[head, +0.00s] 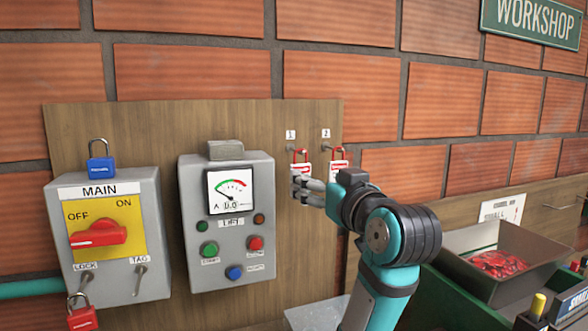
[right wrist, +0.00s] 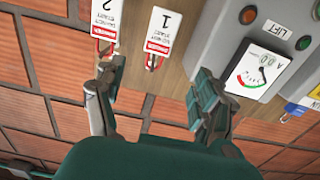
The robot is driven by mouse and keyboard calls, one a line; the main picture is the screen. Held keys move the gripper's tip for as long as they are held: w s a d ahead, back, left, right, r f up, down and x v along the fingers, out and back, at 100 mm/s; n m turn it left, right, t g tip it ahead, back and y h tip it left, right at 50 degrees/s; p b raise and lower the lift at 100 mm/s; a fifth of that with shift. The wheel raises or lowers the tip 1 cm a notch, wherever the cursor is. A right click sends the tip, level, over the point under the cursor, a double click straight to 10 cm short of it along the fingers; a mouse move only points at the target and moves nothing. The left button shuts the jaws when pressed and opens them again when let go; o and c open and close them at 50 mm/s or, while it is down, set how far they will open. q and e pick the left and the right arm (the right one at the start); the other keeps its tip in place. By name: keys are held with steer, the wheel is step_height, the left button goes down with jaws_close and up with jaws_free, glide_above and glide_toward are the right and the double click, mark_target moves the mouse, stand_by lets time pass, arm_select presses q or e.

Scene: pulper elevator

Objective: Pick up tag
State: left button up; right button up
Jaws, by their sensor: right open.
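Two white-and-red tags hang by red loops from hooks on the wooden board. Tag 1 (head: 301,167) hangs under label 1, its lower part behind my right gripper. Tag 2 (head: 339,166) hangs just right of it, also partly covered. My right gripper (head: 304,185) is open and empty in front of the tags. In the upside-down right wrist view, tag 1 (right wrist: 161,32) appears beyond the gap between the fingers of the gripper (right wrist: 155,92). Tag 2 (right wrist: 106,20) is beyond the left finger there. My left gripper is not in view.
The grey MAIN switch box (head: 149,268) has a red handle (head: 98,233), a blue padlock (head: 101,163) above and a red padlock (head: 81,316) below. The grey LIFT panel (head: 262,190) is left of the tags. An open box (head: 480,280) of red items stands at right.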

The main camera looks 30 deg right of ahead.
mark_target(301, 169)
steer(key=p+x, duration=0.1)
steer(key=x, duration=0.4)
steer(key=shift+d, duration=0.1)
steer(key=shift+w, duration=0.55)
steer(key=shift+w+d+p, duration=0.15)
steer(key=shift+w+p, duration=0.2)
steer(key=shift+p, duration=0.1)
steer(key=p+x, duration=0.1)
steer(key=x, duration=0.2)
steer(key=shift+w+d+f+p, duration=0.2)
steer(key=shift+p, duration=0.15)
steer(key=shift+w+f, duration=0.15)
steer(key=shift+w, duration=0.3)
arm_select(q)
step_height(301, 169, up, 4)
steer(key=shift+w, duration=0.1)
arm_select(e)
steer(key=shift+s, duration=0.1)
steer(key=shift+c, duration=1.1)
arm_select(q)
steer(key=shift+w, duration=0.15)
arm_select(e)
steer(key=c, duration=0.9)
